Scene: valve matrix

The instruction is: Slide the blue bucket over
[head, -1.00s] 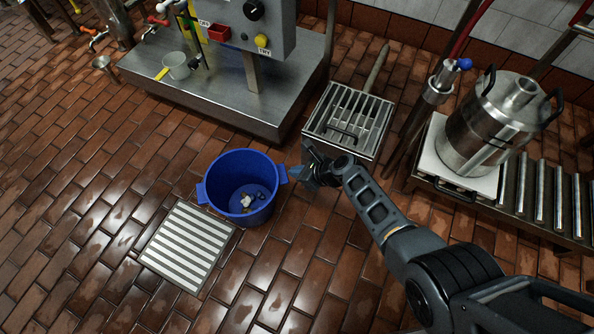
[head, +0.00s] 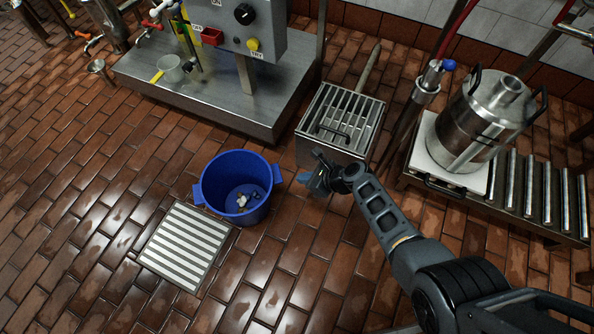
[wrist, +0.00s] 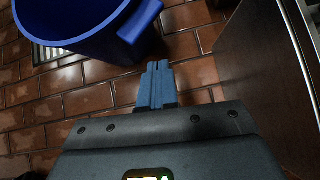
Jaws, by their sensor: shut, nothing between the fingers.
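The blue bucket (head: 222,168) stands upright on the brick floor at the upper right edge of the striped floor grate (head: 185,245). Small light and dark bits lie in its bottom. My gripper (head: 306,179) is to the right of the bucket, a little apart from its right handle (head: 278,174). In the wrist view the blue fingers (wrist: 158,75) are closed together with nothing between them. There the bucket (wrist: 75,20) is at the upper left, its handle close to the fingertips but apart. The bucket's far side is cut off in that view.
A slatted metal box (head: 342,118) stands just behind my gripper. A steel platform (head: 215,90) with a control panel is behind the bucket. A steel keg (head: 482,122) sits by a roller conveyor (head: 545,195) at right. Floor left of the grate is clear.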

